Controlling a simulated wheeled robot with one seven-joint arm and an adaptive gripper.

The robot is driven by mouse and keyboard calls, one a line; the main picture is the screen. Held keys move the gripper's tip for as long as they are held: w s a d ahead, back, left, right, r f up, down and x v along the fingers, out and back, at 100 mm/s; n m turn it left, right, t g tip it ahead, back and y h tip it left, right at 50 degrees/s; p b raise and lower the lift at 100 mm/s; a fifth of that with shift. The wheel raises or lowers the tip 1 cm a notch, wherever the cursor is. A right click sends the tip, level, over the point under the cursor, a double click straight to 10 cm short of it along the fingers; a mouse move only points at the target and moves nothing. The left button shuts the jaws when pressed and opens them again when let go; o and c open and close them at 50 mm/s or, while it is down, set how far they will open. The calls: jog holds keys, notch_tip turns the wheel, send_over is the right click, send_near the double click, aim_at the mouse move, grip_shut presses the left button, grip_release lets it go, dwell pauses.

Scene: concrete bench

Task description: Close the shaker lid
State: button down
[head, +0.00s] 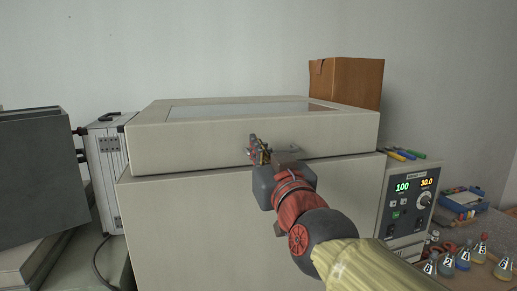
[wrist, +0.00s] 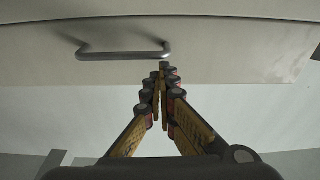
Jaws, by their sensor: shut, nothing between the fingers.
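The shaker (head: 240,235) is a large cream box with a broad lid (head: 200,148) that has a glass window (head: 250,110) in its top. The lid lies level over the body, with a thin dark seam between them; I cannot tell whether it is fully seated. A grey bar handle (wrist: 125,52) is on the lid's front face in the wrist view. My gripper (head: 257,148) is in front of the lid's front face, and mostly hides the handle in the head view. In the wrist view its fingers (wrist: 163,72) are together and empty, close by the handle's right end; contact is unclear.
A control panel (head: 408,200) with lit displays is at the shaker's right. Pens (head: 405,154) lie on top of it. Small numbered flasks (head: 463,259) stand at the far right. A cardboard box (head: 345,82) is behind the lid, and a silver case (head: 104,165) stands left.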

jog(key=r+p+v, duration=0.2)
jog(key=p+v, duration=0.1)
jog(key=v, duration=0.6)
jog(key=s+a+f+g, duration=0.1)
jog(key=s+f+g, duration=0.25)
jog(key=f, duration=0.65)
jog(key=s+a+f+g, duration=0.1)
jog(key=s+f+g, duration=0.25)
jog(key=f, duration=0.65)
jog(key=s+d+f+m+g+h, duration=0.2)
jog(key=s+d+f+g+h, duration=0.1)
jog(key=s+d+f, duration=0.2)
jog(key=s+d+f+m+g+h, duration=0.1)
jog(key=s+d+f+g+h, duration=0.1)
jog(key=s+d+f, duration=0.4)
jog(key=shift+d+f+m+g+h, duration=0.55)
jog(key=shift+d+f, duration=1.25)
jog(key=shift+d, duration=1.7)
